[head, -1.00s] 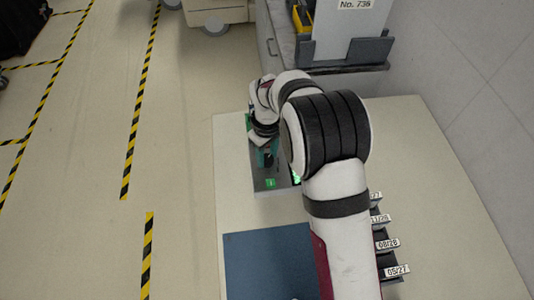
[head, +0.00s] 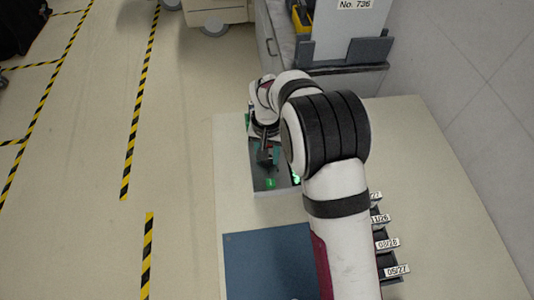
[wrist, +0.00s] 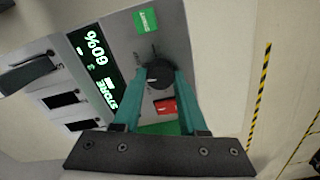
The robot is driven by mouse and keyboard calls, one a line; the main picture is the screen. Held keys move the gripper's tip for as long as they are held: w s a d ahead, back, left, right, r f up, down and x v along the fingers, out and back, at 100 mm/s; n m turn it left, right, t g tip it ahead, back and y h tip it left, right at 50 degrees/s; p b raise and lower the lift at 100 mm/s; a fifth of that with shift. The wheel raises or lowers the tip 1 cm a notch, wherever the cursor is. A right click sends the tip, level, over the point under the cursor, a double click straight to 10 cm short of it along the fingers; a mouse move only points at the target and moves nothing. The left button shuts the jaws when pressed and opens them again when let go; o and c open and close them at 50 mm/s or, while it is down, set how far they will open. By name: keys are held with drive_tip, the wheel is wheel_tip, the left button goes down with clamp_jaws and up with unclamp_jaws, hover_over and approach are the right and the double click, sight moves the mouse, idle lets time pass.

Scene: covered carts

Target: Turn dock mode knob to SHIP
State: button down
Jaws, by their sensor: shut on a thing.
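The dock panel (head: 262,182) is a grey box on the pale worktop, partly hidden by my arm in the head view. In the wrist view, its dark round mode knob (wrist: 157,74) sits between the teal fingers of my gripper (wrist: 161,72), which is shut on it. The fingers hide the knob's sides, and I cannot clearly read its pointer or the small markings around it. In the head view, my gripper (head: 268,157) is over the panel.
A red button or label (wrist: 165,107) lies close by the knob, with a green label (wrist: 146,20) on its other side. A blue mat (head: 265,265) lies nearer on the worktop. Dated black bins (head: 388,262) stand right of my arm. Open floor lies left.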

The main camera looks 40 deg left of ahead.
drive_tip(key=m, duration=0.7)
idle(0.6)
drive_tip(key=shift+c, duration=2.2)
unclamp_jaws()
wheel_tip(320, 180, up, 16)
drive_tip(key=shift+f, duration=0.1)
